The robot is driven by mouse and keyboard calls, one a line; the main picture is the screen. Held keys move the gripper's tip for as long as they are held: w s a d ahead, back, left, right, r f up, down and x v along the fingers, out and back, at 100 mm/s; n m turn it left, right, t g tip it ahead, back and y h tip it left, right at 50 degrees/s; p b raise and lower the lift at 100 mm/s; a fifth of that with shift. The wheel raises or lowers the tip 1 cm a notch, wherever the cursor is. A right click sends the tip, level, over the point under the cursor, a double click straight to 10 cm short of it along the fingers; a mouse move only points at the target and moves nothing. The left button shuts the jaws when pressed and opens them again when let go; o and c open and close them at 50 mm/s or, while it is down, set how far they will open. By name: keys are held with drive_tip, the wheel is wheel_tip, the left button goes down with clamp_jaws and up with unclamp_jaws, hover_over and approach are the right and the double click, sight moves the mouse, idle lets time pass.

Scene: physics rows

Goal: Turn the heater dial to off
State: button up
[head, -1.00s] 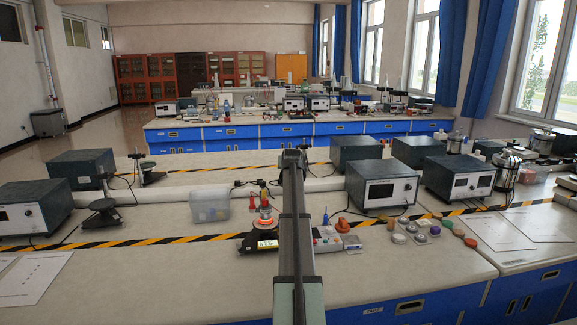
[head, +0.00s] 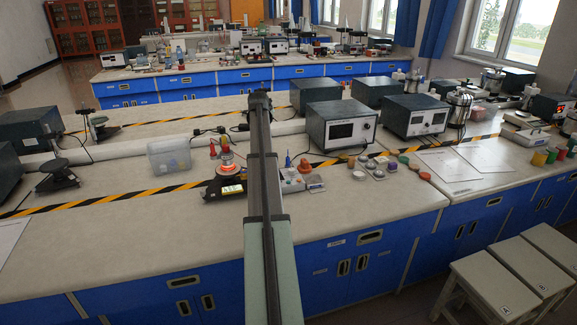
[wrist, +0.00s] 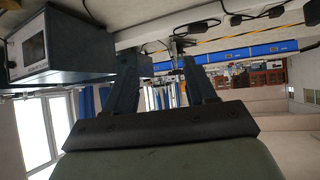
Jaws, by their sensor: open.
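A clear plastic box (head: 169,158) stands left of the heater. A small device with coloured parts (head: 300,178) and several small pots lie right of my arm. Dark instrument boxes (head: 340,125) stand behind. The bench front is clear; stools (head: 510,285) stand at lower right.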

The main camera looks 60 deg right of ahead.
drive_tip(key=s+a+f+m+g+y, duration=0.1)
drive_tip(key=s+f+m+g+y, duration=0.1)
drive_tip(key=s+f+m+g, duration=0.15)
drive_tip(key=m+g+y, duration=0.4)
drive_tip(key=m, duration=0.5)
approach(292, 169)
drive_tip(key=shift+h, duration=0.3)
drive_tip(key=x, duration=0.8)
drive_tip(key=shift+a+f, duration=0.2)
drive_tip(key=shift+f, duration=0.25)
clamp_jaws()
